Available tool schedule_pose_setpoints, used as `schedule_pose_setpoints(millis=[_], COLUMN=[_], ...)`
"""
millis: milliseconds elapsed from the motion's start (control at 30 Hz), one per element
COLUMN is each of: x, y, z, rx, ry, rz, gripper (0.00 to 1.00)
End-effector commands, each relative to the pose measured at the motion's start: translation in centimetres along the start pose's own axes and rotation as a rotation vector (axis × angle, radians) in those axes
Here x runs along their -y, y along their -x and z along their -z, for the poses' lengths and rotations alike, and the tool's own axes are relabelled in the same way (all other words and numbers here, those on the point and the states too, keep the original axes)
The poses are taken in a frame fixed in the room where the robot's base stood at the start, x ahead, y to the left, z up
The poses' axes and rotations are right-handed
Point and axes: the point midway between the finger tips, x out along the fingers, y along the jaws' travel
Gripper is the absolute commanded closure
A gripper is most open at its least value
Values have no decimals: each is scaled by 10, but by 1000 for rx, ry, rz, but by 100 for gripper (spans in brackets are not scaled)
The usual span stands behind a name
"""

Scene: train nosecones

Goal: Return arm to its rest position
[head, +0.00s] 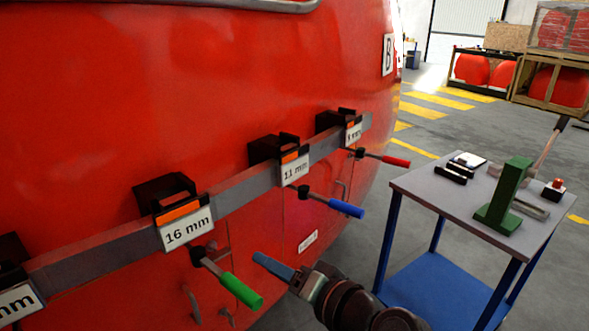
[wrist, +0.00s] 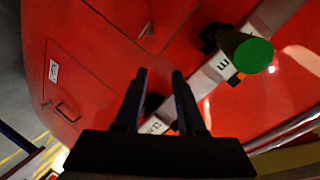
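My gripper (head: 274,267) is in front of the red nosecone (head: 240,60), low in the head view, with its blue-looking fingers pointing left. It is just right of the green-handled clamp (head: 240,290) and below the blue-handled clamp (head: 345,209). In the wrist view the two dark fingers of my gripper (wrist: 160,74) stand apart with nothing held between them. The round end of the green handle (wrist: 254,56) shows at the upper right there, apart from the fingers. Part of the grey rail shows behind the fingers.
The grey rail (head: 245,193) carries black brackets with size labels, including 16 mm (head: 188,229) and 11 mm (head: 295,169). A red-handled clamp (head: 396,161) sticks out farther along. A cart (head: 415,192) with a green tool (head: 506,195) stands at the right. Crates (head: 545,85) are at the back; open floor lies between.

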Motion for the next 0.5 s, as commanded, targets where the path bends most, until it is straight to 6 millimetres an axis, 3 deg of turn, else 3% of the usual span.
schedule_pose_setpoints(millis=[33, 100, 233, 400, 500], x=[28, 64, 141, 247, 304], y=[4, 13, 45, 109, 151], z=[24, 58, 110, 148, 154], rx=[-75, -203, -460, -792, -977], ry=[103, 253, 513, 787, 913], rz=[-33, -84, -150, -185, -192], gripper=[61, 61, 61, 61, 61])
